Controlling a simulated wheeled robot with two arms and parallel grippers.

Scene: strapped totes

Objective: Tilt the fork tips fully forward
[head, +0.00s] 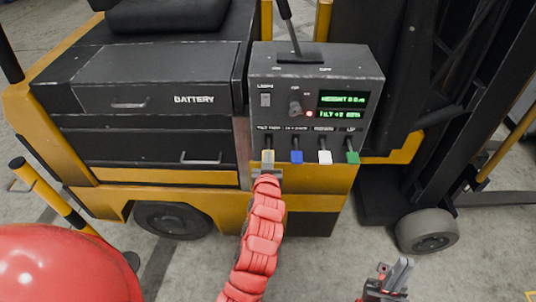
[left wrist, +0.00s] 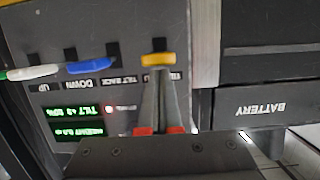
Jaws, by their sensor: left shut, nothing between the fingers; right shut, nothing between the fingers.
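The control box (head: 315,92) on the forklift has a row of levers: yellow (head: 268,156), blue (head: 296,156), white (head: 324,156) and green (head: 351,156). Its green display (head: 342,107) shows a height line and a tilt line, too small to read surely. My left gripper (head: 267,173) is shut and empty at the yellow lever. In the left wrist view, which is upside down, its closed fingertips (left wrist: 160,72) are right at the yellow lever (left wrist: 158,59); I cannot tell whether they touch. My right gripper (head: 402,266) is shut and empty, low, away from the box.
The battery drawers (head: 150,93) stand left of the box. A small switch (head: 265,100), a knob (head: 295,106) and a red light (head: 309,114) are on the panel. The dark mast (head: 480,90) and a wheel (head: 427,230) are at right.

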